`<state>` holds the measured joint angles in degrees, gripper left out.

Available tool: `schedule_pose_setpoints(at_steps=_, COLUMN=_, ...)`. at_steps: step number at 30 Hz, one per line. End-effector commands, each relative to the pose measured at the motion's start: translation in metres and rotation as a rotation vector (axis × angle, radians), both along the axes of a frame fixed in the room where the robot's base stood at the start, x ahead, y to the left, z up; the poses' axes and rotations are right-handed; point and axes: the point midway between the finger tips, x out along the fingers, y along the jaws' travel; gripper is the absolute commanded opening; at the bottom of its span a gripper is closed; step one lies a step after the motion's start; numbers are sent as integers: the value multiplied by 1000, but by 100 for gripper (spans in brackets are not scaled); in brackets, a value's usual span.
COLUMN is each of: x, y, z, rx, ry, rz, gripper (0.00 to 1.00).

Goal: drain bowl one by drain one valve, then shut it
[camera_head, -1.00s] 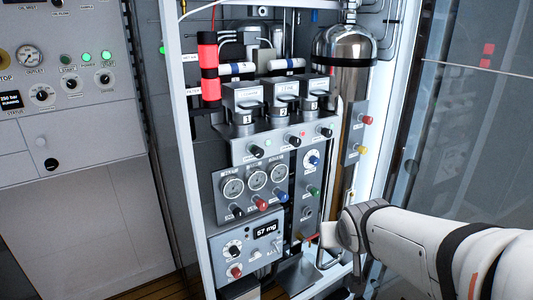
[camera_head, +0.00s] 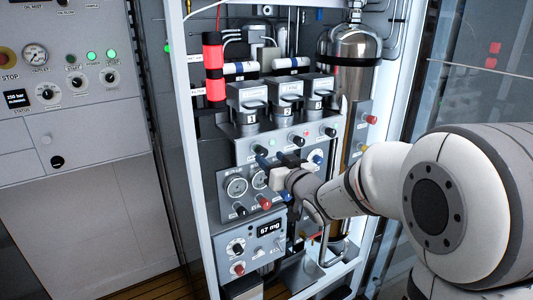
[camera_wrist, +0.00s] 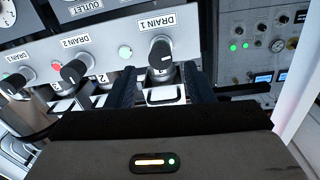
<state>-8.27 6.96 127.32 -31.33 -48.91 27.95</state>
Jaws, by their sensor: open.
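The drain 1 valve (camera_wrist: 160,55) is a black knob below its "DRAIN 1" label in the wrist view, with a lit green lamp (camera_wrist: 125,51) beside it. My gripper (camera_wrist: 161,82) is open and empty. Its two dark fingers stand either side of the line to the knob, which shows between and beyond their tips; I see no contact. In the head view my gripper (camera_head: 271,161) is at the left end of the drain row, largely hiding the knob there. Bowl one (camera_head: 248,116) is in the left of three units above. Its contents cannot be made out.
The drain 2 knob (camera_wrist: 74,71) is close beside, with a red lamp (camera_wrist: 29,74). Gauges (camera_head: 236,187) and a "57 mg" display (camera_head: 268,228) are below my gripper. A steel cylinder (camera_head: 345,75) and the white cabinet frame (camera_head: 390,90) bound the right side.

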Motion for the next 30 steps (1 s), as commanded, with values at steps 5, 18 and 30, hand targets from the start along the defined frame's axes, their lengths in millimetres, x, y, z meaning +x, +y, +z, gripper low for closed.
schedule_pose_setpoints(at_steps=5, x=22, y=14, z=1, rx=0, ry=2, rz=0, gripper=48)
schedule_pose_setpoints(at_steps=18, x=32, y=20, z=0, rx=-2, ry=1, rz=0, gripper=47)
schedule_pose_setpoints(at_steps=30, x=31, y=20, z=0, rx=-1, ry=2, rz=0, gripper=14)
